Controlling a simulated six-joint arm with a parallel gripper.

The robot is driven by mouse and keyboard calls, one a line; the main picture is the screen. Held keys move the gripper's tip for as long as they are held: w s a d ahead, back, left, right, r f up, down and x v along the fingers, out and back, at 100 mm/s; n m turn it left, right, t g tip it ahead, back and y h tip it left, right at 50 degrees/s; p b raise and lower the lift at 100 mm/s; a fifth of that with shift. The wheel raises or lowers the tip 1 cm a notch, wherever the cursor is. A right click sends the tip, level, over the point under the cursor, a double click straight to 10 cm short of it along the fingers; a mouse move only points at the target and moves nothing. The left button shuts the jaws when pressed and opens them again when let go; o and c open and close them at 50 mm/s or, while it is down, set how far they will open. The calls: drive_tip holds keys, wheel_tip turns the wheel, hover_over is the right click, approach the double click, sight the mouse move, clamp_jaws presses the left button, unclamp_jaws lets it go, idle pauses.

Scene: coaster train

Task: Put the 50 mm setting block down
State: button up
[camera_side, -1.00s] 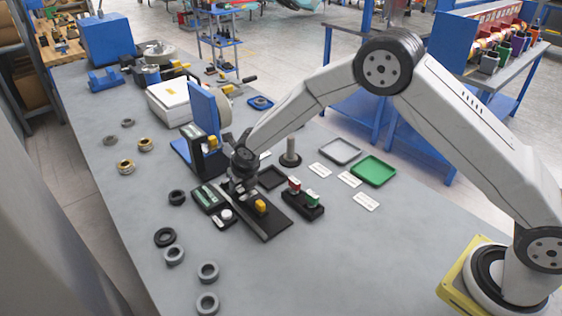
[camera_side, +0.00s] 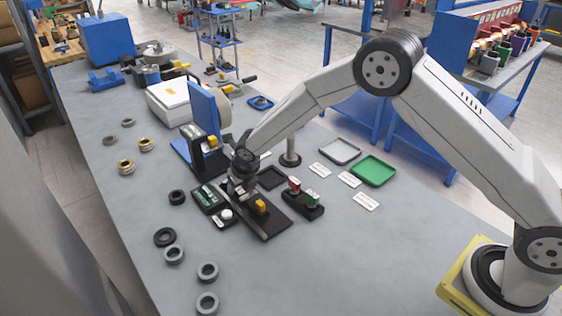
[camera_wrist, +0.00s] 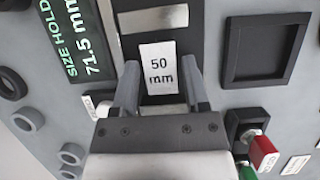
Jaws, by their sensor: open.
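The 50 mm setting block shows in the wrist view by its white "50 mm" label (camera_wrist: 163,68). It lies between the two fingers of my gripper (camera_wrist: 160,62), over a black plate (camera_side: 270,222). The fingers are open, one on each side of the label; I cannot tell whether either touches the block.
A gauge display (camera_wrist: 78,35) reading "SIZE HOLD 71.5 mm" is beside the plate. An empty square black tray (camera_wrist: 265,52) lies on the other side. Grey rings (camera_side: 207,271) lie toward the front left.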

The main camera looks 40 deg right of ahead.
drive_tip(key=v, duration=1.2)
drive_tip(key=shift+d, duration=0.1)
idle(0.6)
drive_tip(key=s+d+m+g, duration=0.1)
drive_tip(key=s+d+m, duration=0.6)
drive_tip(key=s+m, duration=0.5)
drive_tip(key=s+d+m+g, duration=0.1)
drive_tip(key=s+d+m, duration=0.5)
drive_tip(key=m, duration=1.8)
drive_tip(key=s, duration=0.6)
drive_tip(key=shift+s+d, duration=0.15)
drive_tip(key=shift+d, duration=0.25)
